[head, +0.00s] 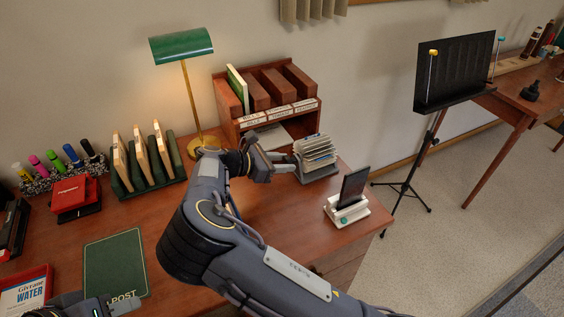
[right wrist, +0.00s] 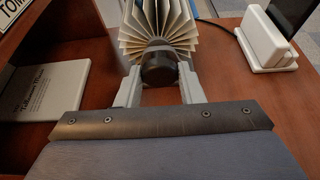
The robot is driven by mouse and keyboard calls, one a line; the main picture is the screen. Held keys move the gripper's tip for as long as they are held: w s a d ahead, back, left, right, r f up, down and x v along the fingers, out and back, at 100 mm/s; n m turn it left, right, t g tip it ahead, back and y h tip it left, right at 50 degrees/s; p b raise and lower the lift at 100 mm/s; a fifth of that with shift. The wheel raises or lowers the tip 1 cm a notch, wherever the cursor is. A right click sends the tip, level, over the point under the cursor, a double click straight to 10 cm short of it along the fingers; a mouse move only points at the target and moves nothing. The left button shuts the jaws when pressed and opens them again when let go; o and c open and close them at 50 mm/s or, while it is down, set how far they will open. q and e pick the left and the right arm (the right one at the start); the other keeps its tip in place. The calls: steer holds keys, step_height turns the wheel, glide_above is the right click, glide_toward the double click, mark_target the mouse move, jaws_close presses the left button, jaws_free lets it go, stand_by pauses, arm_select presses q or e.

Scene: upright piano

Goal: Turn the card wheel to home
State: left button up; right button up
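The card wheel (head: 316,152) is a rotary file of cream cards on a grey base, near the desk's right back edge. In the right wrist view its cards (right wrist: 158,22) fan out above a dark round knob (right wrist: 158,70). My right gripper (head: 284,161) reaches the wheel's left side. In the right wrist view its two fingers (right wrist: 159,82) lie on either side of the knob and appear to press on it. The home mark cannot be made out. My left gripper (head: 122,306) shows only partly at the bottom left, and its fingers are unclear.
A white stand with a dark phone (head: 352,190) sits right of the wheel. A wooden file rack (head: 268,100) stands behind it. A brass lamp (head: 190,105) and a card sorter (head: 147,170) stand left. A flat white booklet (right wrist: 42,90) lies left of the knob.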

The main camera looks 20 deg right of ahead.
steer(key=c, duration=0.4)
steer(key=shift+f+n+g+b, duration=0.1)
steer(key=shift+n+g+b, duration=0.2)
steer(key=shift+b, duration=0.3)
steer(key=shift+w+n+b, duration=0.1)
steer(key=shift+n+b, duration=0.25)
steer(key=shift+n, duration=0.05)
steer(key=shift+n+g+h, duration=0.5)
steer(key=shift+n+g, duration=0.8)
steer(key=shift+n, duration=0.3)
steer(key=o, duration=0.9)
steer(key=shift+o, duration=0.2)
steer(key=shift+v, duration=3.95)
